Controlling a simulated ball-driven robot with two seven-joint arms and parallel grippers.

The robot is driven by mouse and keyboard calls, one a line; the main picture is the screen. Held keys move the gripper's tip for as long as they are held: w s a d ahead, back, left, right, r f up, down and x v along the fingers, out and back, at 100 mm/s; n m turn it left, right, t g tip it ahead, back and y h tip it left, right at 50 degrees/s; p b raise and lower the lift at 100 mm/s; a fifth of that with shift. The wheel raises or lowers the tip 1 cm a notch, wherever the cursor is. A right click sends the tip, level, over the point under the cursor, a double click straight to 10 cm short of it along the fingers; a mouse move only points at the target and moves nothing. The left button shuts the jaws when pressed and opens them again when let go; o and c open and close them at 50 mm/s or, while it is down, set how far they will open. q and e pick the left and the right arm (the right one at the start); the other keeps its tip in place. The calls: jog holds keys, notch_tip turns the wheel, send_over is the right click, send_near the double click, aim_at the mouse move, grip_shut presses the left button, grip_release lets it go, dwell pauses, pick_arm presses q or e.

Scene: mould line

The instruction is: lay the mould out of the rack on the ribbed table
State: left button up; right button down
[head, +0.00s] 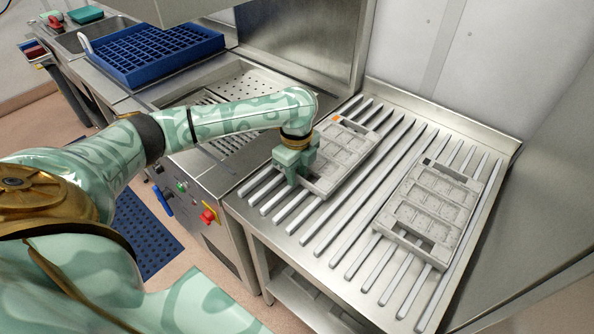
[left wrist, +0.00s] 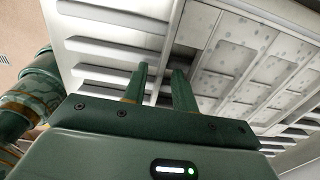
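Two pale grey moulds lie flat on the ribbed table (head: 333,228). One mould (head: 345,160), with an orange mark at its far end, is at the left; it also fills the right of the left wrist view (left wrist: 235,75). The other mould (head: 435,205), with a dark mark, lies to the right. My left gripper (head: 293,172) is low at the near left end of the orange-marked mould. In the left wrist view its two fingers (left wrist: 158,88) stand apart, with the mould's edge by them; contact is unclear. My right gripper is out of view. No rack holding a mould is visible.
A blue gridded rack (head: 150,52) stands on the counter at the back left, beside a sunken perforated basin (head: 240,95). A steel wall (head: 310,35) rises behind the basin. Bare ribs lie between the two moulds. A panel with a red knob (head: 209,216) is below the basin.

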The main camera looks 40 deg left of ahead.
pick_arm(q)
notch_tip(320, 180, up, 12)
jog(key=p, duration=0.5)
jog(key=shift+r, duration=0.1)
dwell(1.0)
